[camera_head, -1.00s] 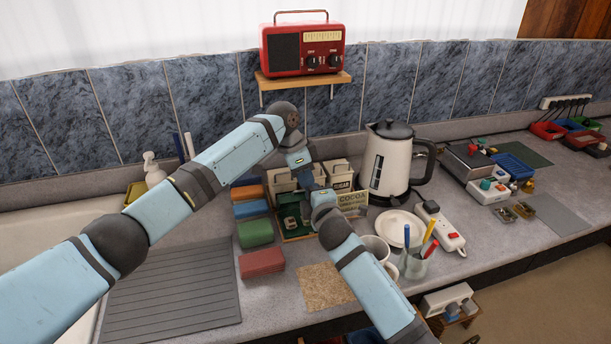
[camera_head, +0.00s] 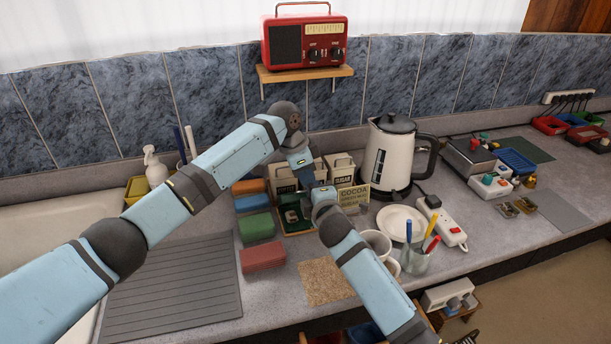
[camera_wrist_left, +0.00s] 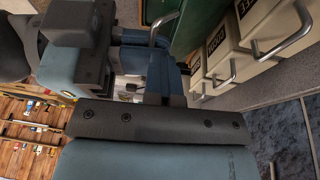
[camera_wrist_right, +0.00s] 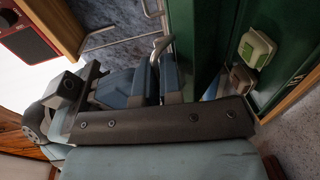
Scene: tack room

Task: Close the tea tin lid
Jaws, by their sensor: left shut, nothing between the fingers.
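A green box (camera_head: 292,229) with small packets inside stands on the counter, partly hidden by my arms; I take it to be the tea tin. The right wrist view shows an upright green panel (camera_wrist_right: 190,22), apparently its lid, with a metal handle (camera_wrist_right: 162,44) close to the fingers. A green-and-cream packet (camera_wrist_right: 257,48) shows beside it. My left gripper (camera_head: 303,172) is shut and empty, close to the handle. My right gripper (camera_head: 314,194) is beside it, its fingers close together; whether they hold the handle is unclear.
The grey ridged mat (camera_head: 175,290) is clear.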

